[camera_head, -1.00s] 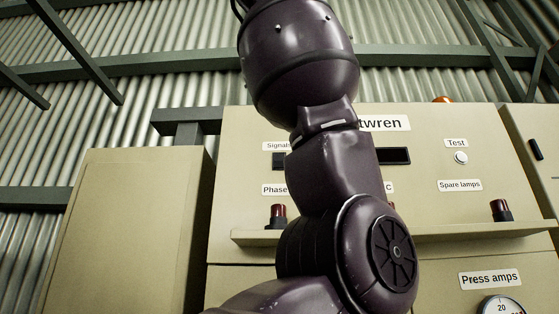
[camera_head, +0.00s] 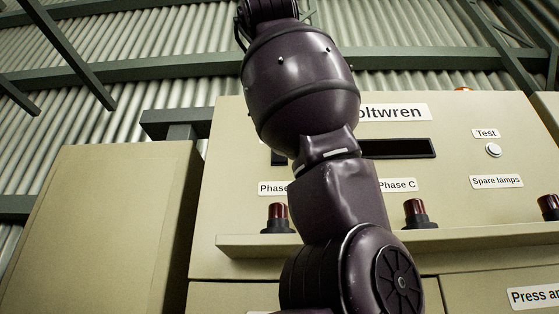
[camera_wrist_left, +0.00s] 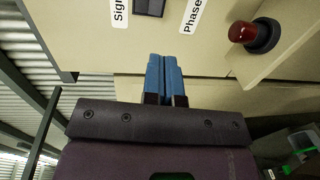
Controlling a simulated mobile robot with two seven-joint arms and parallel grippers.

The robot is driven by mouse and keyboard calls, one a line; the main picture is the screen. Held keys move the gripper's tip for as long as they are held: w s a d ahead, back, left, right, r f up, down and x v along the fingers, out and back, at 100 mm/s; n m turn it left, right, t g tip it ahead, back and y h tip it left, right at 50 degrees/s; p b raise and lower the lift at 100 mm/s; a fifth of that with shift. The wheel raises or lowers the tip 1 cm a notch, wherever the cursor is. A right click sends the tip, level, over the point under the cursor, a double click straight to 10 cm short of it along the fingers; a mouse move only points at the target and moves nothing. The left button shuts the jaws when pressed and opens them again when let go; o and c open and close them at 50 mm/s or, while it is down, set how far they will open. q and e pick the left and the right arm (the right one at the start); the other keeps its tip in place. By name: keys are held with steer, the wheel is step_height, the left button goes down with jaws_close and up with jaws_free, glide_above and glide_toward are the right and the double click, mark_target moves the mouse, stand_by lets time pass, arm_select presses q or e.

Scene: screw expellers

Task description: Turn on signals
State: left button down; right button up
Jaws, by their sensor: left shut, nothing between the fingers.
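In the left wrist view, a dark switch (camera_wrist_left: 148,7) sits at the top edge beside a label beginning "Sign" (camera_wrist_left: 120,10). My left gripper (camera_wrist_left: 165,60) has blue fingers that are shut together and empty. The fingertips point up the picture toward the cabinet face, below the switch and slightly to its right. I cannot tell how far they are from the panel. In the head view my arm covers much of the "Signals" area, and only a dark edge of the switch (camera_head: 278,156) shows left of the arm. My right gripper is in neither view.
The beige cabinet (camera_head: 230,190) has a ledge (camera_head: 245,245) with red lamps (camera_head: 415,211). One red lamp (camera_wrist_left: 243,32) is right of the fingers in the wrist view. A white "Test" button (camera_head: 493,150) is at right. A plain box (camera_head: 100,230) stands at left.

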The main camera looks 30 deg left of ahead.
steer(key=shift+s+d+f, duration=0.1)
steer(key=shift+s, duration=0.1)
arm_select(q)
steer(key=p, duration=0.3)
glide_toward(280, 161)
steer(key=x, duration=0.6)
steer(key=shift+w+a, duration=0.2)
steer(key=shift+w, duration=0.05)
steer(key=shift+w+a, duration=0.3)
steer(key=shift+w, duration=0.1)
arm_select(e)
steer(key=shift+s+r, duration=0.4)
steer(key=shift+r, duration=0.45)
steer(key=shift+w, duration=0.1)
